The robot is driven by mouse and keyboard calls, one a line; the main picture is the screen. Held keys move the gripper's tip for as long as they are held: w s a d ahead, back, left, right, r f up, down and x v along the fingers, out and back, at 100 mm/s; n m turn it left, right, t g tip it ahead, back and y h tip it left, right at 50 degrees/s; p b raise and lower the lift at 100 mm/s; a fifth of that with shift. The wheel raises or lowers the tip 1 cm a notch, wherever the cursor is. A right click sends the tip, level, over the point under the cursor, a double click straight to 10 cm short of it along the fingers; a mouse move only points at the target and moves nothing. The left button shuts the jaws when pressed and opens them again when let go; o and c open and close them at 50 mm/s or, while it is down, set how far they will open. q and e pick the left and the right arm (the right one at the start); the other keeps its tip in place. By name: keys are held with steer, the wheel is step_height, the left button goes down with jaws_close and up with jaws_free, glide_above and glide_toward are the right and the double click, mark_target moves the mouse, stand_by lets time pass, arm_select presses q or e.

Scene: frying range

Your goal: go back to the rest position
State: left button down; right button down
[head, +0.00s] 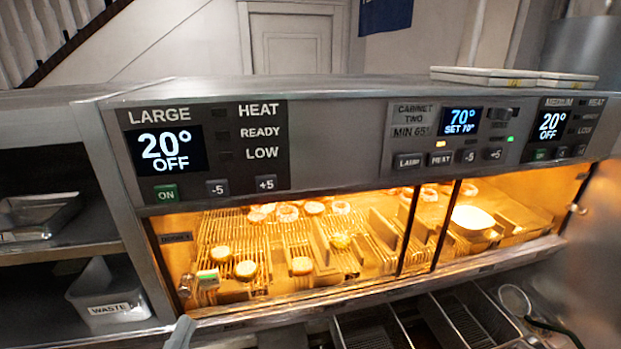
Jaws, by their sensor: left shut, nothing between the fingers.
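My left gripper (181,333) shows only as a small grey tip at the bottom edge, in front of the heated cabinet. It is shut and holds nothing that I can see. The rest of the left arm is out of the picture. My right gripper is not in view. The heated cabinet (340,145) has a grey control panel across its front and a lit, orange-glowing shelf below.
Round food pieces (246,270) lie on wire racks inside the cabinet. A waste bin (108,300) stands on the left shelf. Fryer baskets (465,320) are low at right. White trays (510,77) lie on the cabinet top, which is otherwise clear.

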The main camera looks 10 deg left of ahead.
arm_select(q)
steer(key=s+d+r+n+t+p, duration=0.1)
steer(key=r+n, duration=0.3)
steer(key=r, duration=0.8)
steer(key=s+d+r+n+t+h+p, duration=0.1)
steer(key=s+r+n+t+p, duration=0.1)
steer(key=r, duration=0.9)
steer(key=s+d+r+n+t+h+p, duration=0.1)
steer(key=s+r+n+t, duration=0.2)
steer(key=r, duration=0.9)
steer(key=n+t, duration=0.1)
steer(key=n, duration=0.1)
steer(key=shift+s+d+r+n, duration=0.25)
steer(key=shift+d+r+n, duration=0.05)
steer(key=shift+d+n, duration=0.1)
